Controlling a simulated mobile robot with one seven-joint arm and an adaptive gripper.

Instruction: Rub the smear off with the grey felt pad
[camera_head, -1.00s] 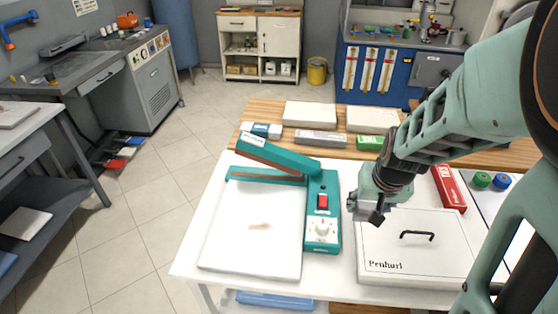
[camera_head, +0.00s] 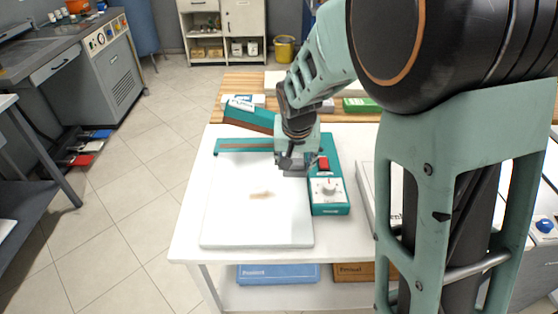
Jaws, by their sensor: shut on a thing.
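A small tan smear (camera_head: 262,194) lies on the white plate (camera_head: 235,222) of the teal press. My gripper (camera_head: 294,167) is shut on the grey felt pad (camera_head: 291,163), which is small and mostly hidden by the fingers. The gripper is above the plate's right edge, beside the teal control strip and up and to the right of the smear. The pad appears apart from the smear.
The press's teal arm (camera_head: 249,115) is raised behind the plate. A control box (camera_head: 329,195) with a knob and red switch stands right of it. My arm hides much of the table's right side. The white table (camera_head: 190,225) is bare at the front left.

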